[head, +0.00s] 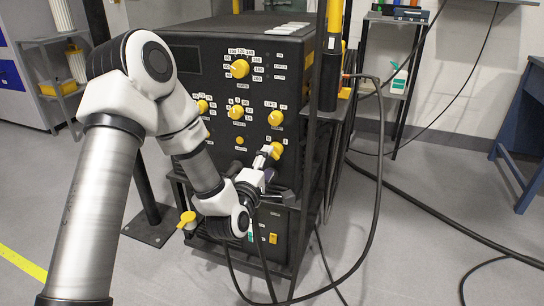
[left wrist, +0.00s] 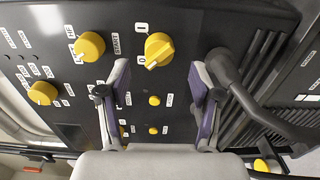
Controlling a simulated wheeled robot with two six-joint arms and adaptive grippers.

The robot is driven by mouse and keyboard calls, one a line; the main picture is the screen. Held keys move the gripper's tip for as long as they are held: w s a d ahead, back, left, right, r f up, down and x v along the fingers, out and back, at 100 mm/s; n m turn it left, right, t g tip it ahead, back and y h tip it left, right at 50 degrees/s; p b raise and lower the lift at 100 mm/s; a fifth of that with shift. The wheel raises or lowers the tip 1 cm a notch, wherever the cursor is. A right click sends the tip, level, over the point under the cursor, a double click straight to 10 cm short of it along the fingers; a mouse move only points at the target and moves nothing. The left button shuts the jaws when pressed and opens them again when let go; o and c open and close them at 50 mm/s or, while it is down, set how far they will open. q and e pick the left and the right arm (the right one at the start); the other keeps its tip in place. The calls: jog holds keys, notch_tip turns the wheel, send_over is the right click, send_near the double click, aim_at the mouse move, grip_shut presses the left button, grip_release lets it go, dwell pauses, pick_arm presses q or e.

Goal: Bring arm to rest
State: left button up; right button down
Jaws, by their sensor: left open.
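My left arm reaches in from the left in the head view. Its gripper (head: 267,166) is in front of the lower right of a black control panel (head: 210,75). A yellow rotary knob (head: 277,150) with 0 and I marks sits at the fingertips. In the left wrist view the gripper (left wrist: 160,70) is open and empty, one finger on each side. The same yellow knob (left wrist: 158,47) lies just beyond and between the tips, with a gap on both sides. My right gripper is in neither view.
Other yellow knobs (head: 239,68) stick out from the panel. A dark post with a yellow top (head: 334,40) stands at its right edge, and a black cable (head: 378,150) loops beside it. A yellow handle (head: 186,219) is low left.

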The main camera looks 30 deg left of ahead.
pick_arm(q)
jog(key=v, duration=0.3)
dwell(0.4)
jog(key=s+d+f+m+g+h, duration=0.1)
jog(key=s+d+f+m+g, duration=0.25)
jog(key=f, duration=0.55)
jog(key=s+d+f+m+g+h, duration=0.2)
jog(key=s+d+f, duration=0.15)
jog(key=f, duration=0.55)
jog(key=s+d+f+m+g+h, duration=0.1)
jog(key=s+d+f+m+g, duration=0.2)
jog(key=f, duration=0.6)
jog(key=s+d+f+m+g, duration=0.1)
jog(key=s+f+m+g, duration=0.4)
jog(key=s, duration=0.5)
jog(key=s+d+f+m+g, duration=0.1)
jog(key=s+f+m+g, duration=0.4)
jog(key=s, duration=0.5)
notch_tip(320, 180, up, 36)
jog(key=m+t+p, duration=0.1)
jog(key=m+p, duration=0.1)
jog(key=p, duration=3.2)
jog(key=shift+w+p, duration=0.15)
jog(key=shift+p, duration=0.25)
